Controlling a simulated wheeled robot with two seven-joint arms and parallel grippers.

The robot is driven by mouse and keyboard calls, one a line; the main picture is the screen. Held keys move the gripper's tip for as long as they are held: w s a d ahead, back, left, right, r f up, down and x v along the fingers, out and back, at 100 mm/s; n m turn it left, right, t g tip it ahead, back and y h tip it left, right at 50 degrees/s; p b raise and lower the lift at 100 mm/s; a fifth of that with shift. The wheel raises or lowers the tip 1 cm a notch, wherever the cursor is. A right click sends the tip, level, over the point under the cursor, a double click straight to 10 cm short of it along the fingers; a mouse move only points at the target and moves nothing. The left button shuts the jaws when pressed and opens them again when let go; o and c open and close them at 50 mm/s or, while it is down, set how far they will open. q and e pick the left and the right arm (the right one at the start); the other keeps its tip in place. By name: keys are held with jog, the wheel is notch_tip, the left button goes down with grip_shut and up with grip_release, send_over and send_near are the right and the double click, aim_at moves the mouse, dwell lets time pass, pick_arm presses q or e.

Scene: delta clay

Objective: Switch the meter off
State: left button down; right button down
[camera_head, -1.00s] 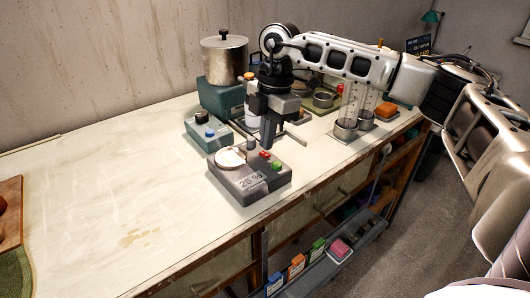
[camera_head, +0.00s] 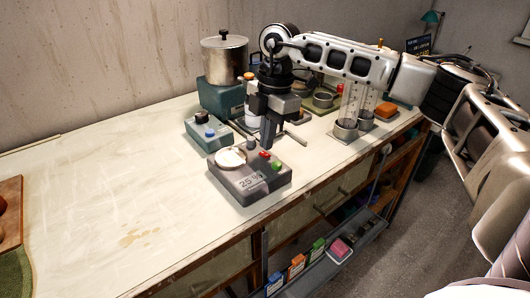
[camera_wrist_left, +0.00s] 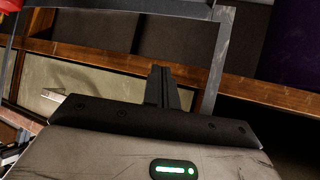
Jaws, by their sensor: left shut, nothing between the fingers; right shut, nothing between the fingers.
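The meter (camera_head: 247,187) is a dark grey box near the front edge of the bench. It has a white round dial on top, a display reading about 25, a red button (camera_head: 265,154) and a green button (camera_head: 277,165). My right gripper (camera_head: 268,146) is shut and empty, pointing down, its tips just above or at the meter's back edge beside the red button. I cannot tell whether they touch it. My left gripper (camera_wrist_left: 162,72) is shut and empty in the left wrist view, in front of the bench's wooden frame. It is not in the head view.
A teal box with a blue button (camera_head: 208,133) stands behind the meter. A metal pot (camera_head: 224,62) sits on another teal box at the back. The bench's left half is mostly clear.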

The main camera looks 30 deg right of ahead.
aim_at(267, 155)
pick_arm(q)
jog(key=shift+a+f+b, duration=0.1)
jog(key=shift+f+b, duration=0.4)
pick_arm(e)
jog(key=shift+f, duration=0.9)
jog(key=shift+s+f, duration=0.1)
jog(key=shift+f, duration=0.25)
